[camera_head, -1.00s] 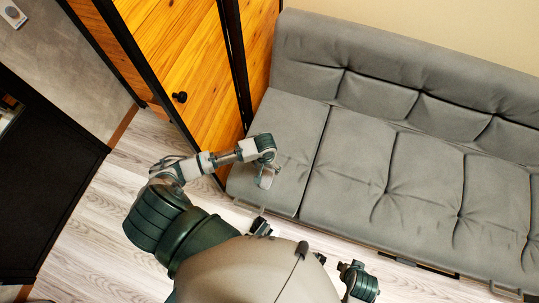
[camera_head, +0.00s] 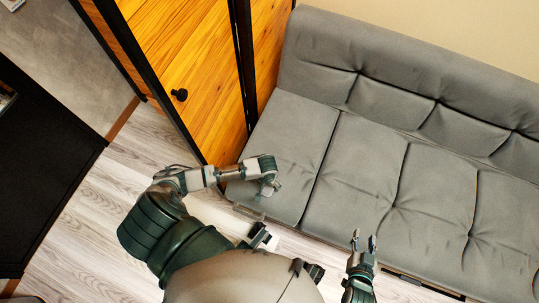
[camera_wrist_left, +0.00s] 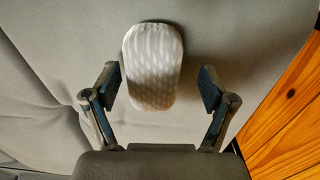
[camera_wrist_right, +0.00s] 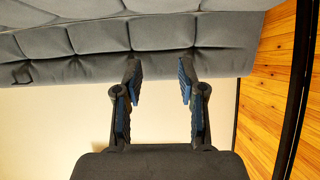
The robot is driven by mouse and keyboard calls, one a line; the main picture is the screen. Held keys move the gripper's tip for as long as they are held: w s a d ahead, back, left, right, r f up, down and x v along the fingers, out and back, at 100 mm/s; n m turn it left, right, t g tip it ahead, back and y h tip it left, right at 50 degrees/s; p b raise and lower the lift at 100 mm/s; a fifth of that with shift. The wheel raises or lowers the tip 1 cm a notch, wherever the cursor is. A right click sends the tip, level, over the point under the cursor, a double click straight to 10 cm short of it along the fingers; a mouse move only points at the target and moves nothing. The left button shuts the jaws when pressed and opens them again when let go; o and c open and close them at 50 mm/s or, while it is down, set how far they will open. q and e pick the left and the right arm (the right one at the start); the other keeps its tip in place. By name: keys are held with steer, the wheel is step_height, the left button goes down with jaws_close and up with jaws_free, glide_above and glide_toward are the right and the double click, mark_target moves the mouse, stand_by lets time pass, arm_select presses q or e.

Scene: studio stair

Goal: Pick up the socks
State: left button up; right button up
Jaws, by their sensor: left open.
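A pale, oblong, patterned item (camera_wrist_left: 152,65), which looks like the socks, lies on the grey sofa seat in the left wrist view. My left gripper (camera_wrist_left: 160,78) is open, with one finger on each side of the item and a gap on both sides. In the head view my left gripper (camera_head: 268,186) is over the sofa's left end, and I cannot make out the socks there. My right gripper (camera_head: 364,240) is open and empty at the sofa's front edge; it also shows empty in the right wrist view (camera_wrist_right: 159,75).
The grey sofa (camera_head: 355,170) fills the right side. A wooden cabinet (camera_head: 185,55) with a black knob stands close to my left arm. A black unit (camera_head: 40,165) is at the far left. Pale floor (camera_head: 90,230) is clear between them.

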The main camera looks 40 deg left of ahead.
arm_select(q)
steer(key=shift+f, duration=0.75)
steer(key=shift+d, duration=0.2)
steer(key=shift+d+r, duration=0.25)
steer(key=shift+d, duration=0.2)
steer(key=c, duration=0.8)
steer(key=shift+a, duration=0.25)
steer(key=c, duration=0.4)
steer(key=shift+a+f, duration=0.15)
steer(key=shift+a, duration=0.15)
steer(key=shift+c, duration=0.2)
arm_select(e)
steer(key=shift+w+r+t, duration=0.65)
steer(key=shift+r+t, duration=0.05)
steer(key=shift+r, duration=0.05)
